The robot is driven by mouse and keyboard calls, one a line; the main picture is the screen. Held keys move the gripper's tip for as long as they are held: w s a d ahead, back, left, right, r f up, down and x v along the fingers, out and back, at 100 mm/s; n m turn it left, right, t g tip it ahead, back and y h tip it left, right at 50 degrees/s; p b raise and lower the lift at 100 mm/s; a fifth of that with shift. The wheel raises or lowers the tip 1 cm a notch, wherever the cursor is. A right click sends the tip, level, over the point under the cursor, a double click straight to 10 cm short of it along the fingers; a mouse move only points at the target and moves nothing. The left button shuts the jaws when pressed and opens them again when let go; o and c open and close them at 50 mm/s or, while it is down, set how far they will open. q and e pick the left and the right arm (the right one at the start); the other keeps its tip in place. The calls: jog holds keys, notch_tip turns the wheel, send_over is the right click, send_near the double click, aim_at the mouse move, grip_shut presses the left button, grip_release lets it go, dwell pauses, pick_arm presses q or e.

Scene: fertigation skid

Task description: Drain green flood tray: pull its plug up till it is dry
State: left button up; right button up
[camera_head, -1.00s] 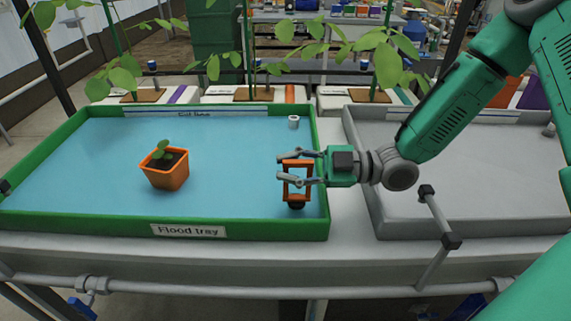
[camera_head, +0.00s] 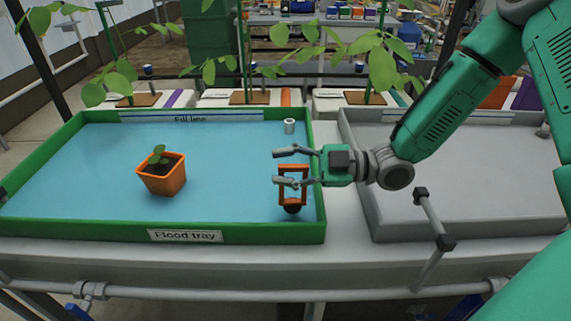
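The green flood tray (camera_head: 110,230) is on the left of the bench, with blue liquid (camera_head: 230,150) across its floor. Its plug (camera_head: 292,208) has a black base and an orange frame handle, and stands upright near the front right corner. My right gripper (camera_head: 285,167) reaches in from the right over the tray. Its two grey fingers are spread apart around the upper handle, one above its top bar and one in front of it. Whether they touch it I cannot tell. My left gripper is not in view.
An orange pot with a seedling (camera_head: 161,174) stands in the tray, left of the plug. A small white cylinder (camera_head: 289,126) stands near the tray's back right. A grey tray (camera_head: 460,170) lies to the right. Plants (camera_head: 255,95) line the back.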

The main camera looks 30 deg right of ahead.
jog(key=v, duration=1.2)
jog(key=shift+w+d+f, duration=0.1)
jog(key=shift+d, duration=0.05)
